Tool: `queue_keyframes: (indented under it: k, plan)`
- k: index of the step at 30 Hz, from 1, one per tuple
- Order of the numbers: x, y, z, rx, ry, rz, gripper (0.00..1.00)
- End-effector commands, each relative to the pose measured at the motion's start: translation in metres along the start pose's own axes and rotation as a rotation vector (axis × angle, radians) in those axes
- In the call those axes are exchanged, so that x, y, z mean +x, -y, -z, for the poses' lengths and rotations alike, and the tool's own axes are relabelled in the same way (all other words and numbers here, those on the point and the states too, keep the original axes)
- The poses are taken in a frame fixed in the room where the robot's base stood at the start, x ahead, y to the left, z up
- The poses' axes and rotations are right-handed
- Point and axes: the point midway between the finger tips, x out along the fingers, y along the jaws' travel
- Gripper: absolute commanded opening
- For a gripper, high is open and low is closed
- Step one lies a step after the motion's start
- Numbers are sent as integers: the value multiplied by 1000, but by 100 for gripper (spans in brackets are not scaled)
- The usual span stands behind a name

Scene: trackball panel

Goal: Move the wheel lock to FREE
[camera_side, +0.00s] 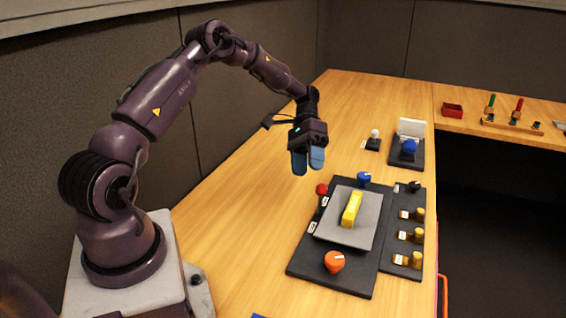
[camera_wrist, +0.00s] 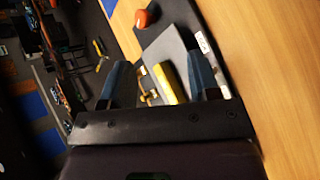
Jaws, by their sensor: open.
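A dark panel (camera_side: 312,262) lies on the wooden table. It carries an orange knob (camera_side: 334,262), a blue knob (camera_side: 364,179), a red-topped knob (camera_side: 321,190), a small black knob (camera_side: 414,187) and several yellow-ended knobs (camera_side: 418,236) with white labels. A yellow bar (camera_side: 352,209) sits on the panel's grey plate (camera_side: 338,232). The labels are too small to read, so I cannot tell which part is the wheel lock. My gripper (camera_side: 308,160) is open and empty above the panel's far left. In the wrist view the yellow bar (camera_wrist: 168,82) shows between its fingers.
A dark stand with a blue piece (camera_side: 410,148) and white backboard stands behind the panel, beside a small white-topped piece (camera_side: 375,135). A red tray (camera_side: 452,110) and a peg rack (camera_side: 512,126) are on the far right counter. The table left of the panel is clear.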

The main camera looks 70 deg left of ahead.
Motion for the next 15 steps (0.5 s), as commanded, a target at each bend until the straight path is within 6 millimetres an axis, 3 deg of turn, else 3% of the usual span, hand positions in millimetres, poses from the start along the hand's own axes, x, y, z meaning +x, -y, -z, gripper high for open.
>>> queue_keyframes:
  k: [9,15]
  plan:
    - [11,-14,-51,-2,-1,1,56]
    - [16,-19,-72,-2,0,1,56]
